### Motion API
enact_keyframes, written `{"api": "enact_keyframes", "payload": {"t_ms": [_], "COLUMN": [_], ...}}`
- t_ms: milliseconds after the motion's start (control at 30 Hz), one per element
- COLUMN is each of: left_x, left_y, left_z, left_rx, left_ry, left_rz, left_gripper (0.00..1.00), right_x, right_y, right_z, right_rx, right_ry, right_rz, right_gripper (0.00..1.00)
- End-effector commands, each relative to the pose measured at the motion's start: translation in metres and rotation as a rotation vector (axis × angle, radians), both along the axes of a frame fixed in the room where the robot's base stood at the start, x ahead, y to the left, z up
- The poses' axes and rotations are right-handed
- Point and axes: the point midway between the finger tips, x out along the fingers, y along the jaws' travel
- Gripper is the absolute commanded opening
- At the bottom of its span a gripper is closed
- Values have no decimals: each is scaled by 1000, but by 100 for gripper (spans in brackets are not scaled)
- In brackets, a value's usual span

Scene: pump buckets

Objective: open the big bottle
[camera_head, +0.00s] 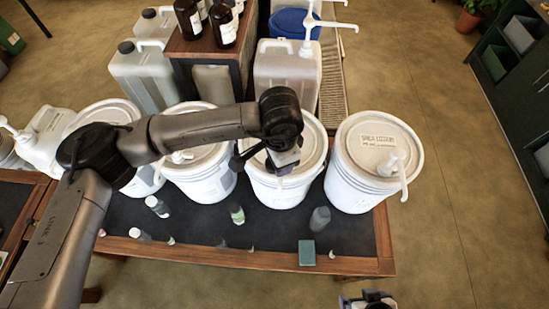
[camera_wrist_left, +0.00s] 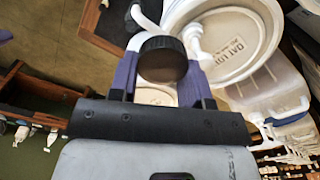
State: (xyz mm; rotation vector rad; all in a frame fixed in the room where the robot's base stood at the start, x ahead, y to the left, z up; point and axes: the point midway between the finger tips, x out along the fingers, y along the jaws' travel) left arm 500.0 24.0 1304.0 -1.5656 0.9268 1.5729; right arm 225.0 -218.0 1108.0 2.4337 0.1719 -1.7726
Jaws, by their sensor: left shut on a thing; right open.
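My left gripper (camera_head: 272,160) is above the front edge of a white bucket, at the end of the arm from the left. In the left wrist view its purple fingers (camera_wrist_left: 160,85) are shut around a round black cap (camera_wrist_left: 163,60). Whether a bottle is attached to this cap is hidden. My right gripper (camera_head: 368,299) is open and empty, low in the head view, off the table's front edge. A grey bottle (camera_head: 319,219) stands on the dark table at the right. A bottle with a green label (camera_head: 237,214) is left of it. I cannot tell which bottle is the big one.
Several white lidded buckets line the table (camera_head: 270,262); the rightmost (camera_head: 375,150) has a pump. A teal block (camera_head: 306,252) lies near the front edge. Small bottles (camera_head: 157,206) stand at the left. Jugs (camera_head: 145,75) and brown bottles (camera_head: 222,25) are behind.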

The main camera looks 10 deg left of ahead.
Motion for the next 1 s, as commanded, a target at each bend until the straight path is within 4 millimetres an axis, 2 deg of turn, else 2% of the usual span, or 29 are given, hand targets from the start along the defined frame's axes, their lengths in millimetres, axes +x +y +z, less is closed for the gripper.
{"api": "enact_keyframes", "payload": {"t_ms": [633,867,1000], "left_x": [-51,-60,-54], "left_y": [67,77,69], "left_z": [87,102,105], "left_rx": [0,0,0], "left_ry": [-3,-2,-1], "left_rz": [549,652,705], "left_gripper": [15,15,15], "right_x": [0,0,0], "right_y": [0,0,0], "right_z": [0,0,0], "right_rx": [0,0,0], "right_ry": [-1,-1,-1], "right_rz": [0,0,0], "right_gripper": [96,96,96]}}
